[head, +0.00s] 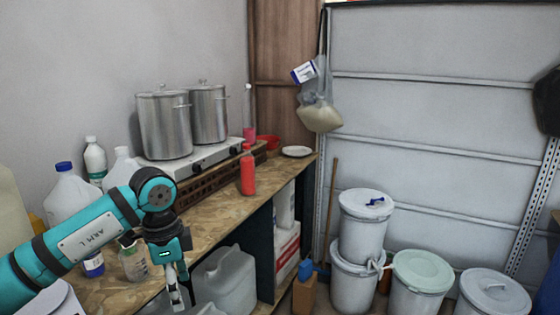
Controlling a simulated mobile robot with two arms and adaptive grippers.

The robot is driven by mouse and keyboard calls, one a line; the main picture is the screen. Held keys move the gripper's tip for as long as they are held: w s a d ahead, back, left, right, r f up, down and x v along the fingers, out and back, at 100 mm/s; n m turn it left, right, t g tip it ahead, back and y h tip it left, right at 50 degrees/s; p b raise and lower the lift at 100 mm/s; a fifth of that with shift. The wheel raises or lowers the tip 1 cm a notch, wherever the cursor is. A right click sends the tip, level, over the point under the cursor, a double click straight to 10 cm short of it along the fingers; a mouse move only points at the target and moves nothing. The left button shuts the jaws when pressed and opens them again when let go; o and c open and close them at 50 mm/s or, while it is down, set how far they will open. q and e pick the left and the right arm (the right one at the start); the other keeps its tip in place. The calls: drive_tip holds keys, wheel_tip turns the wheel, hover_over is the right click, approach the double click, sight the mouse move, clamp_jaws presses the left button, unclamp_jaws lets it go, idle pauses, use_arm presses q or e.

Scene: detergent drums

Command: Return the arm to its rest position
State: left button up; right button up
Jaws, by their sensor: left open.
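My left arm (85,241) comes in from the left and reaches over the front of the wooden bench (215,207). My left gripper (178,296) hangs from its wrist, pointing down, in front of the bench edge. Its fingers are open, and I see nothing between them. White drums stand on the floor at the right: one drum (366,228) is stacked on another (352,284), beside a drum with a pale green lid (422,270) and a drum with a grey-white lid (494,288). My right gripper is not in view.
Two steel pots (165,124) stand on a stove (203,158) at the back of the bench. A red bottle (247,172) stands near the bench edge. Several bottles and a jug (68,195) crowd around my arm. A white canister (224,281) sits below.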

use_arm(q)
drive_tip(key=w+d+f+m+t+h, duration=0.1)
drive_tip(key=w+d+f+h, duration=0.1)
drive_tip(key=d+f+h, duration=0.55)
drive_tip(key=w+d+f+m+h, duration=0.2)
drive_tip(key=d+f+h, duration=0.3)
drive_tip(key=d+h, duration=0.4)
drive_tip(key=w+a+f+n+t+y, duration=0.1)
drive_tip(key=a+f+n+t+y, duration=0.35)
drive_tip(key=f, duration=0.65)
drive_tip(key=a+f+n+t+y, duration=0.2)
drive_tip(key=a+f+n+t, duration=0.35)
drive_tip(key=f, duration=0.55)
drive_tip(key=s+a+f+n+g+y, duration=0.15)
drive_tip(key=s+a+f+y, duration=0.25)
drive_tip(key=s+f, duration=0.65)
drive_tip(key=s+a+f+n+g+y, duration=0.1)
drive_tip(key=s+a+f+n+y, duration=0.25)
drive_tip(key=s+f, duration=0.7)
drive_tip(key=s+f+g+y, duration=0.1)
drive_tip(key=s+f, duration=0.3)
drive_tip(key=s, duration=0.5)
drive_tip(key=s+a+f+g+y, duration=0.1)
drive_tip(key=s+f+g, duration=0.2)
drive_tip(key=s, duration=0.7)
drive_tip(key=s+a+f+g+y, duration=0.1)
drive_tip(key=s+f+g, duration=0.2)
drive_tip(key=s, duration=0.7)
drive_tip(key=shift+s+a+f, duration=0.2)
drive_tip(key=shift+f, duration=0.6)
